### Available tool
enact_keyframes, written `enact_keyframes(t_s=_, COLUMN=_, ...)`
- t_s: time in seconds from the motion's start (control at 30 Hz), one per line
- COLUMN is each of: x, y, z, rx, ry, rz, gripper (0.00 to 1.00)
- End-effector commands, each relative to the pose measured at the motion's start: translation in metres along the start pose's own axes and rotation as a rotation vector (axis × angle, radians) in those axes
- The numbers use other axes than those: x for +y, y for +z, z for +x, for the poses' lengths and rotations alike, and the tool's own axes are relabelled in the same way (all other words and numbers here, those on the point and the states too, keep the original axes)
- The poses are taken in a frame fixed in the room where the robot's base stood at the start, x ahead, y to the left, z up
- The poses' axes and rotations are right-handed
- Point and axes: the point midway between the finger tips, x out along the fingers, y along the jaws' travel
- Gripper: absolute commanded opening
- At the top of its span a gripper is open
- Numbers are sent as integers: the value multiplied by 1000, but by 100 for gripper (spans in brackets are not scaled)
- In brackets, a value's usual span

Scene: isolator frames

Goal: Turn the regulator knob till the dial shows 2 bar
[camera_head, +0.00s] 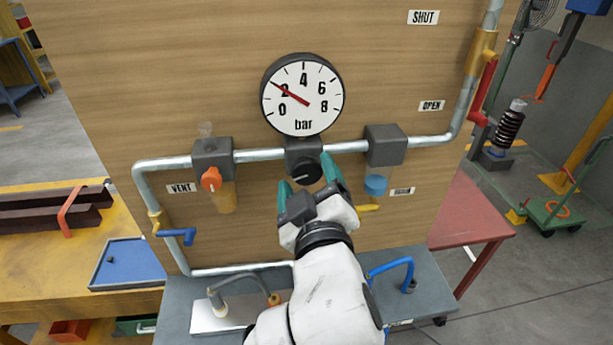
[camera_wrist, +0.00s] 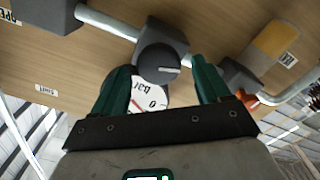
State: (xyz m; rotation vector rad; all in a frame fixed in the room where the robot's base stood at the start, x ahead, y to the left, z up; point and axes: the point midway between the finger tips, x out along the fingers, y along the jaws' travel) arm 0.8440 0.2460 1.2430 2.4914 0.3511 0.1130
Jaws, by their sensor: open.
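The round white dial (camera_head: 316,118) marked in bar hangs on the wooden panel. Its red needle points up and left at the 2 mark. The black regulator knob (camera_head: 305,174) sits below it on a grey block (camera_head: 303,147). My gripper (camera_head: 304,169) is open, with one teal finger on each side of the knob in the head view. In the wrist view the knob (camera_wrist: 158,72), with a pale line on its face, shows between and just beyond the fingertips (camera_wrist: 161,64). I cannot tell whether a finger touches it. Part of the dial (camera_wrist: 150,97) shows upside down between the fingers.
Left of the knob is an orange vent knob (camera_head: 211,179); right is a blue-topped part (camera_head: 375,185) under another grey block (camera_head: 385,145). A metal pipe (camera_head: 260,155) runs across the panel. A red lever (camera_head: 483,92) stands at right.

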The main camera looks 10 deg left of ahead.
Motion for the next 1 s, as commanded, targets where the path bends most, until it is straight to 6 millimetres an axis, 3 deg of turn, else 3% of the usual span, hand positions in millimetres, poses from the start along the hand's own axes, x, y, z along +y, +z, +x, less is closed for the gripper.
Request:
enact_keyframes(t_s=0.3, x=-2, y=2, z=-61, rx=2, ry=-2, rz=1, gripper=76)
enact_keyframes(t_s=0.5, x=-2, y=1, z=-87, rx=2, ry=-1, rz=0, gripper=76)
enact_keyframes(t_s=1.0, x=-1, y=0, z=-96, rx=1, ry=-1, rz=0, gripper=76)
